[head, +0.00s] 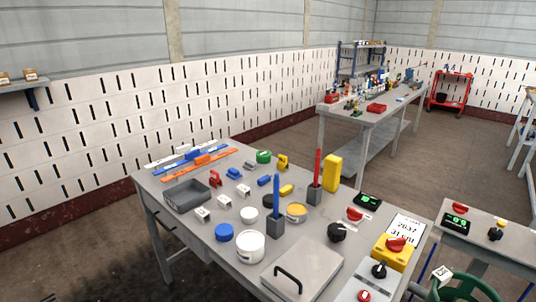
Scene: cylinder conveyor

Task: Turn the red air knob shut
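Several red knobs show on the workbench (322,232) in front of me, and I cannot tell from the picture which is the air knob. One red knob (397,243) sits on top of a yellow box at the right side of the bench. Another red knob (355,214) is farther back, left of a printed sign. A small round red piece (365,295) is on a pale box at the bottom edge, partly cut off. Neither of my grippers is in view.
A black knob (379,270) and a tray with a black handle (302,272) are near the front. A blue stick (277,195) and a red stick (318,168) stand upright in grey holders. A grey bin (186,200) is at left. A second table (500,238) stands at right.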

